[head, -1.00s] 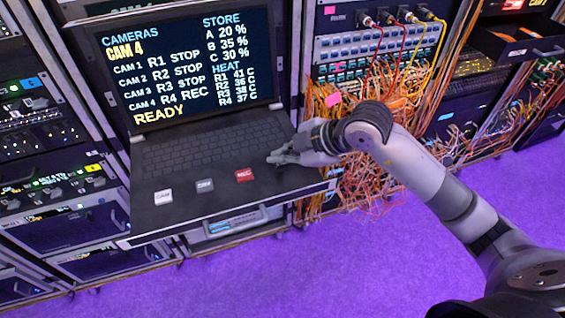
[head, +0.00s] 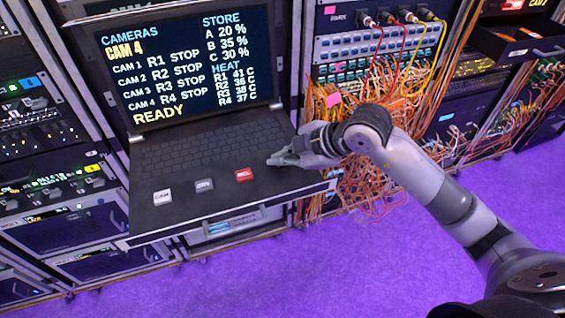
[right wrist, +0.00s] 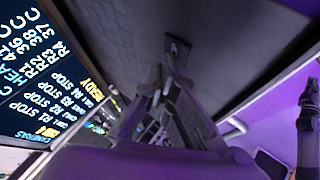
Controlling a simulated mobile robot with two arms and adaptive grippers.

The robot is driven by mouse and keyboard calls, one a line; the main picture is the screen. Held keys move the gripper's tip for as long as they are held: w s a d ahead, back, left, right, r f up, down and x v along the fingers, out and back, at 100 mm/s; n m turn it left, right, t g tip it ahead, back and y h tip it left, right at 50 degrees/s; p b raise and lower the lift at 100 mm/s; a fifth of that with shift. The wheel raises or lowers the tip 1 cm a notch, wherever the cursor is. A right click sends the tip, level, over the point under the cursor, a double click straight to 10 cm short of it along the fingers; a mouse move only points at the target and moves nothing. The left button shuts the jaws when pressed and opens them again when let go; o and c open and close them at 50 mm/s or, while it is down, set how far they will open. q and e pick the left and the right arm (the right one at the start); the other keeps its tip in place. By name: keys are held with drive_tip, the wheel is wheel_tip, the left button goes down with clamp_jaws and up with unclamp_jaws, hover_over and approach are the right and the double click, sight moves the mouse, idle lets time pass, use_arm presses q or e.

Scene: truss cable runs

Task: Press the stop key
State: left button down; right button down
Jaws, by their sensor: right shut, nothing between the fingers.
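A laptop-like console (head: 215,205) has a row of keys along its front deck: a white CAM key (head: 162,197), a grey key (head: 204,186) with unclear lettering, and a red REC key (head: 244,175). My right gripper (head: 273,161) is shut and empty, at the deck just right of the red key. In the right wrist view its fingertips (right wrist: 165,78) are at a small dark key-like block (right wrist: 178,48), whose label I cannot read; in the head view the gripper hides that spot. The screen (head: 190,65) reads CAM 4, READY, with all four cameras at STOP.
Equipment racks stand on both sides. A tangle of orange cables (head: 365,170) hangs behind my right arm, below a patch panel (head: 375,48). An open drawer (head: 520,42) juts out at the upper right. The purple floor (head: 350,265) in front is clear.

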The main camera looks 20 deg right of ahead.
sight(282, 167)
drive_tip(key=shift+r+p, duration=0.75)
drive_tip(key=shift+r, duration=0.1)
wheel_tip(282, 167, up, 5)
drive_tip(key=p, duration=0.4)
idle(0.4)
idle(1.4)
